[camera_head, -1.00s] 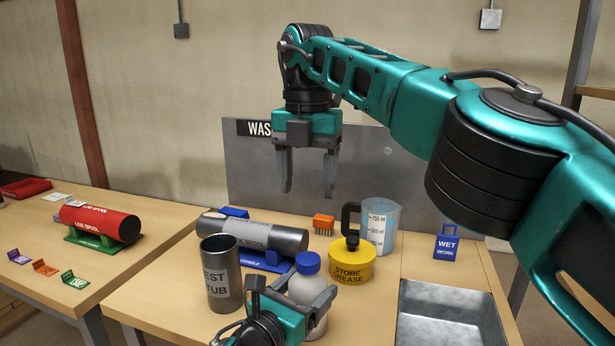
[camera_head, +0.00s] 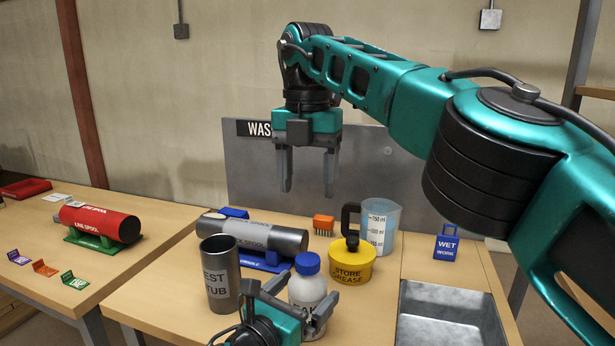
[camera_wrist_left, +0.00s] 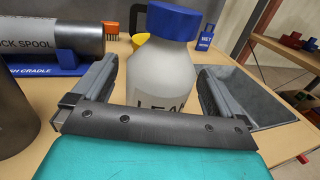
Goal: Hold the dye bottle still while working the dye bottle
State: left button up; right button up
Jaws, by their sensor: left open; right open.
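The dye bottle (camera_head: 308,294) is white with a blue cap and stands upright on the bench; part of its label shows in the left wrist view (camera_wrist_left: 160,75). My left gripper (camera_head: 290,297) is open low at the bottle, on its near side. In the left wrist view its two fingers (camera_wrist_left: 155,85) lie to either side of the bottle with gaps, and neither clearly touches it. The bottle's base is hidden by the gripper. My right gripper (camera_head: 308,190) is open and empty, pointing down in the air above the back of the bench.
A metal test tub (camera_head: 220,278) stands close left of the bottle. A grey spool (camera_head: 255,233) on a blue cradle lies behind. A yellow grease tub (camera_head: 352,264), clear jug (camera_head: 380,228) and orange brush (camera_head: 323,223) stand behind right. A metal tray (camera_head: 450,318) is at the right.

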pick_arm(q)
jog(key=v, duration=1.1)
